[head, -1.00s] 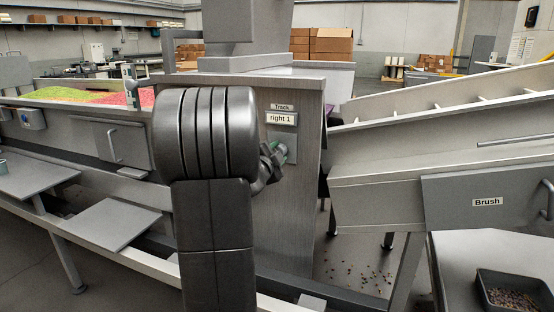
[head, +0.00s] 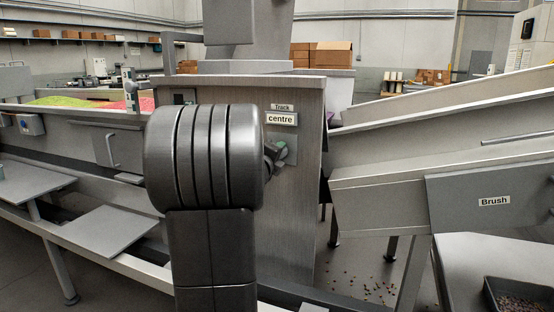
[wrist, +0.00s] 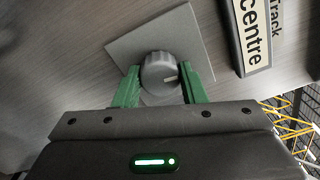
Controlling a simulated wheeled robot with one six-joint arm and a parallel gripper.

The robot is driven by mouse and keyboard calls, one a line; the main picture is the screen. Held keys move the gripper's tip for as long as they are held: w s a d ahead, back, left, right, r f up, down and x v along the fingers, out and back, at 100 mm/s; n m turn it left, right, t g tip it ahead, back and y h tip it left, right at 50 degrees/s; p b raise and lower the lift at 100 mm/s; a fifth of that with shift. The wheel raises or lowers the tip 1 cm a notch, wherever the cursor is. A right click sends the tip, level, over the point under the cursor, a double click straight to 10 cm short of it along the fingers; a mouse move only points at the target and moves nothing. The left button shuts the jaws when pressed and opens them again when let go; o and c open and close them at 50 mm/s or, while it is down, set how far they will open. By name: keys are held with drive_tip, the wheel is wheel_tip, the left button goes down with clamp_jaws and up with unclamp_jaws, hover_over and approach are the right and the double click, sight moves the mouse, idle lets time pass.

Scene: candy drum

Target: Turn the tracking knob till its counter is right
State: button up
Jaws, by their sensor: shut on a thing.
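The tracking knob (wrist: 159,72) is a grey ribbed dial with a pale pointer line on a square metal plate (wrist: 188,32). My gripper (wrist: 162,80) has its green fingers on either side of the knob and is shut on it. In the head view my arm hides most of the gripper, which meets the plate (head: 291,148) on the cabinet's front. The counter (head: 281,119) above the knob reads "centre", under a "Track" label (head: 282,106). The same "centre" reading shows in the wrist view (wrist: 252,32), tilted.
The metal cabinet (head: 300,220) carries the knob. To its right are a sloping chute and a panel labelled "Brush" (head: 494,201). A dark tray (head: 520,298) of small pieces stands at the lower right. Spilled pieces (head: 365,287) lie on the floor.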

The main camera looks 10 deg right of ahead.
drive_tip(key=shift+m, duration=0.6)
drive_tip(key=shift+b, duration=0.3)
drive_tip(key=o, duration=1)
drive_tip(key=p+v, duration=0.2)
drive_tip(key=v, duration=1.1)
drive_tip(key=shift+s+a, duration=0.2)
drive_tip(key=shift+s, duration=0.15)
drive_tip(key=b+x, duration=0.2)
drive_tip(key=x, duration=1.2)
